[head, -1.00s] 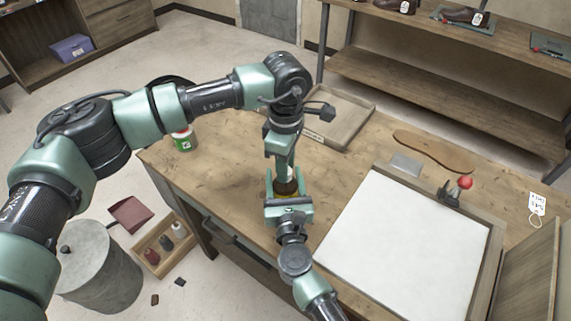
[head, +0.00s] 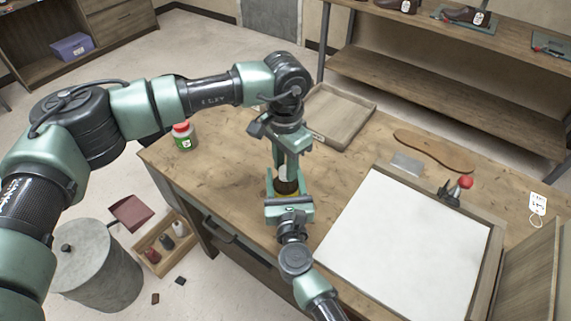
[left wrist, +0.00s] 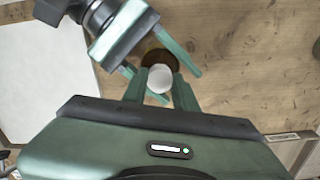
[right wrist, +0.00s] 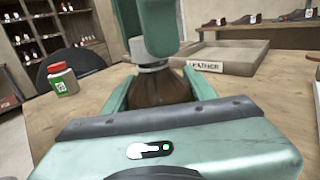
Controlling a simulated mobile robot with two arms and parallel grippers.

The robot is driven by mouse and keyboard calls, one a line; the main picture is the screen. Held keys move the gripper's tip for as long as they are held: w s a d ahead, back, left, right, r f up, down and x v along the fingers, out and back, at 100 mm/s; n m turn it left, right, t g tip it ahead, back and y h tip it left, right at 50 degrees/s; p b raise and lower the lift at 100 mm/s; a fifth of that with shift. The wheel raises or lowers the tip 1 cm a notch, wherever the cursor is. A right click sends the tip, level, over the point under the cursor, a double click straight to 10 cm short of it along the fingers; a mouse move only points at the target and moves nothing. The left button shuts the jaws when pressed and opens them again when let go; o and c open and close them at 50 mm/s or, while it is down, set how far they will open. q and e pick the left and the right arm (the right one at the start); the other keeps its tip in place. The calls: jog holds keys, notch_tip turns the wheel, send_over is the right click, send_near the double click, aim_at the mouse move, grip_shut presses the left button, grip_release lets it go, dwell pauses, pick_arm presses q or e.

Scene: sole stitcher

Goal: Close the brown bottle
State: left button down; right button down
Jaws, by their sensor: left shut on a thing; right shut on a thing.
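The brown bottle (head: 287,187) stands upright near the table's front edge. My right gripper (head: 288,196) is shut around its body, and the brown body also fills the space between the fingers in the right wrist view (right wrist: 162,88). The white cap (left wrist: 160,78) is at the bottle's top, and my left gripper (head: 284,170) is shut on it from above. In the right wrist view the cap (right wrist: 152,67) appears to touch the bottle top. The left fingers partly hide the join, so I cannot tell how tightly it sits.
A white bottle with a red lid and green label (head: 184,137) stands at the table's left. A wooden tray (head: 340,115) lies behind the grippers. A large white board (head: 400,250) covers the right front. A brown sole (head: 433,150) lies behind it.

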pick_arm(q)
jog(key=c, duration=1.1)
grip_release()
jog(key=shift+r, duration=2.25)
jog(key=shift+c, duration=0.4)
